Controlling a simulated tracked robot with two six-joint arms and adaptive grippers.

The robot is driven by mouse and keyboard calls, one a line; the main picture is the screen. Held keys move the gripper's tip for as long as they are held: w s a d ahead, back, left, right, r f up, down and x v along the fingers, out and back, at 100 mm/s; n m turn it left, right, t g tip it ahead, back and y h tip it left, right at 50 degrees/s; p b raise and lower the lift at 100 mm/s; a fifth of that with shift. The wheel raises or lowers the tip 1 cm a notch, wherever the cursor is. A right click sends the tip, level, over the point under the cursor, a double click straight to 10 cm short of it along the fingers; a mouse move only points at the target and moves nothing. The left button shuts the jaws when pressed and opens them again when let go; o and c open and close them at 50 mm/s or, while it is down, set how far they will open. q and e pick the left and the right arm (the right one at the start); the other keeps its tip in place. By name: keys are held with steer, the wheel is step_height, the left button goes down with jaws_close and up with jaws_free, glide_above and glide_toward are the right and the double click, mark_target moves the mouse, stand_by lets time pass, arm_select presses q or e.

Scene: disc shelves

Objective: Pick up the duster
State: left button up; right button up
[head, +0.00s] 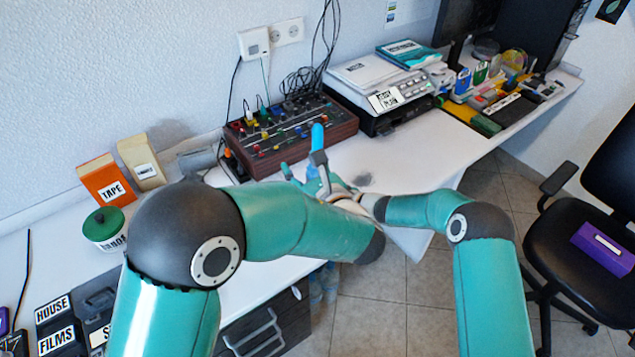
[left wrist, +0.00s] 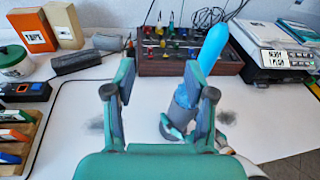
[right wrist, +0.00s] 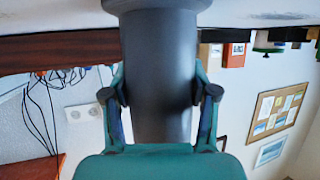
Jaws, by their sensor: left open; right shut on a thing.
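The duster has a bright blue rounded head (head: 317,136) that stands up in front of the mixer in the head view. In the left wrist view its blue head (left wrist: 214,45) rises behind my right-hand finger, with a grey handle part (left wrist: 183,112) lower down. In the right wrist view a thick grey cylinder, seemingly its handle (right wrist: 160,75), sits between the fingers of my right gripper (right wrist: 160,100), which is shut on it. My left gripper (left wrist: 163,78) is open and empty, close beside the duster. It also shows in the head view (head: 303,168), partly overlapping the duster.
The mixer (head: 290,134) stands behind the grippers, with a label printer-like machine (head: 375,85) to its right. The orange TAPE box (head: 102,183), a cream box (head: 141,162) and a green-lidded jar (head: 105,228) stand at the left.

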mark_target(319, 129)
arm_select(q)
steer(key=s+d+r+m+t+h, duration=0.1)
steer(key=d+r+m+t+h, duration=0.15)
steer(key=d, duration=0.25)
steer(key=shift+m+t+h, duration=0.25)
steer(key=shift+m, duration=0.3)
steer(key=x, duration=0.5)
steer(key=shift+w+f, duration=0.2)
steer(key=shift+w, duration=0.1)
steer(key=shift+d+r+x, duration=0.15)
steer(key=shift+x, duration=1.4)
steer(key=shift+d+r+x, duration=0.1)
steer(key=shift+r+x, duration=0.05)
steer(key=shift+x, duration=1.35)
jaws_close()
